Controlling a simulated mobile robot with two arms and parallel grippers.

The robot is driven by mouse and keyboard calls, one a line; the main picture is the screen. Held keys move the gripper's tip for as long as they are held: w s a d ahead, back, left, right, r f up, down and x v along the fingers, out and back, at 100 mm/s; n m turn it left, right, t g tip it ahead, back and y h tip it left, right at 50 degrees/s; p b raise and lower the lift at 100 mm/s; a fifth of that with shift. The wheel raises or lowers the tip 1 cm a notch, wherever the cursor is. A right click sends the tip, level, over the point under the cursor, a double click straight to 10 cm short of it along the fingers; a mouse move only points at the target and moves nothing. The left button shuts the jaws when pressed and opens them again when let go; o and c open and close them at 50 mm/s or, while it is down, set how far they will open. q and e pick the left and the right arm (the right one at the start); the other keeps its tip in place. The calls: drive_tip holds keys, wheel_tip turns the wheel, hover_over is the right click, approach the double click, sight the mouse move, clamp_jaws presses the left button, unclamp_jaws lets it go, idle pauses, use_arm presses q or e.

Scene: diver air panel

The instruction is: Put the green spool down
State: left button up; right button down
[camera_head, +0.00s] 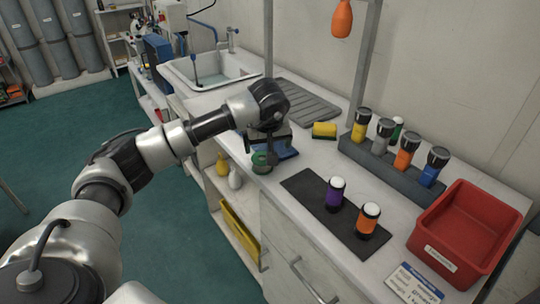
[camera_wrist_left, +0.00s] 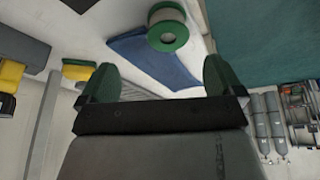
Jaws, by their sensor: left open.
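The green spool (camera_head: 262,164), with a pale core, stands on the white counter near its front edge, beside a folded blue cloth (camera_head: 288,153). In the left wrist view the spool (camera_wrist_left: 168,28) lies beyond the fingertips, with a green rim and a pale middle, and overlaps the edge of the blue cloth (camera_wrist_left: 152,56). My left gripper (camera_head: 266,146) is just above and behind the spool in the head view and partly covers the cloth. In the wrist view its two fingers (camera_wrist_left: 159,78) are spread apart with nothing between them. My right gripper is not in view.
A yellow sponge (camera_head: 324,130) lies behind the cloth. A dark mat (camera_head: 305,190) holds purple and orange flashlights. A grey rack (camera_head: 375,162) of several flashlights and a red bin (camera_head: 468,225) stand to the right. The sink (camera_head: 207,70) is at the back left.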

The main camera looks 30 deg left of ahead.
sight(262, 158)
use_arm(q)
drive_tip(key=x, duration=0.3)
drive_tip(key=shift+a+f, duration=0.25)
drive_tip(key=shift+f, duration=0.05)
drive_tip(key=shift+w+a+f, duration=0.1)
drive_tip(key=shift+a+f, duration=0.1)
drive_tip(key=shift+f, duration=0.35)
drive_tip(key=x, duration=0.2)
drive_tip(key=p+x, duration=0.1)
drive_tip(key=x, duration=0.1)
drive_tip(key=shift+a+f, duration=0.15)
drive_tip(key=shift+a, duration=0.3)
drive_tip(key=shift+w+a+f, duration=0.1)
drive_tip(key=shift+w+f, duration=0.15)
drive_tip(key=shift+f, duration=0.25)
drive_tip(key=c, duration=1.1)
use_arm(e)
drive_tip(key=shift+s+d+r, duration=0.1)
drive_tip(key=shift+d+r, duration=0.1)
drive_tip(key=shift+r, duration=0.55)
use_arm(q)
drive_tip(key=shift+r, duration=0.15)
